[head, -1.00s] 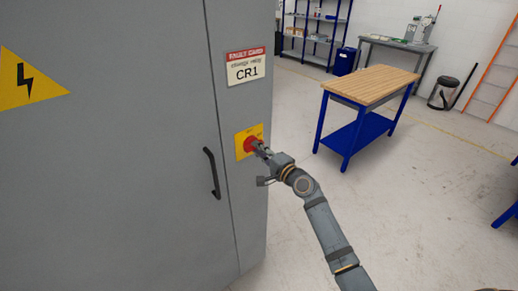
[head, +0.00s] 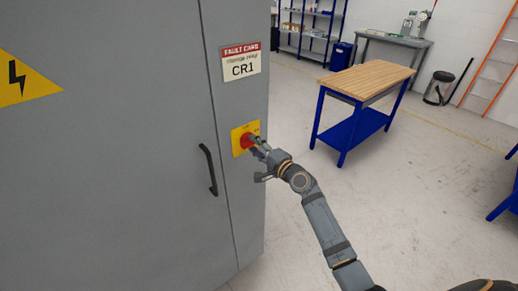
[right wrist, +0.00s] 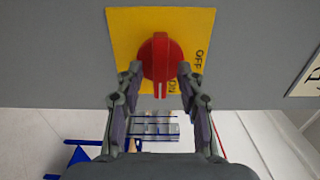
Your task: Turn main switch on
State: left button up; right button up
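The main switch is a red rotary knob (head: 245,142) on a yellow plate (head: 237,136) on the grey cabinet's narrow front panel. In the right wrist view the knob (right wrist: 160,58) is seen close up, with OFF and ON lettering on the plate. The white mark on its handle points down in that view, beside the ON letters. My right gripper (head: 257,147) is at the knob. In the wrist view its two fingers (right wrist: 160,78) stand apart on either side of the handle, with visible gaps to it. My left gripper is not in view.
The grey cabinet (head: 120,200) fills the left, with a dark door handle (head: 208,169) left of the switch and a CR1 label (head: 241,64) above it. A blue workbench with wooden top (head: 367,80) stands behind to the right. The floor between is clear.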

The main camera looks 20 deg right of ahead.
jog(key=v, duration=1.2)
jog(key=d+f+n+g+h+b, duration=0.1)
jog(key=d+f+h, duration=0.15)
jog(key=f, duration=0.65)
jog(key=d+f+n+g+h, duration=0.15)
jog(key=d+f, duration=0.25)
jog(key=f, duration=0.6)
jog(key=s+d+f+n+g+h, duration=0.1)
jog(key=s+f+g, duration=0.15)
jog(key=f, duration=0.45)
jog(key=s+d+f+n+g+h+b, duration=0.1)
jog(key=s+d+f, duration=0.1)
jog(key=s+f, duration=0.3)
jog(key=s+d+f+n+g, duration=0.1)
jog(key=s+f, duration=0.2)
jog(key=f, duration=0.5)
jog(key=s+a+f+n+g, duration=0.2)
jog(key=s+f+n+g, duration=0.1)
jog(key=s+f, duration=0.5)
jog(key=s+a+f+n+g+b, duration=0.1)
jog(key=s+a+f+n+g, duration=0.1)
jog(key=s+f, duration=0.6)
jog(key=s+a+f+n+g+h+b, duration=0.1)
jog(key=s+f, duration=0.7)
jog(key=s, duration=1)
jog(key=a+n+g, duration=0.1)
jog(key=n+g, duration=0.1)
jog(key=n, duration=0.1)
jog(key=shift+s+a+f+g, duration=0.25)
jog(key=shift+s+a+g, duration=0.15)
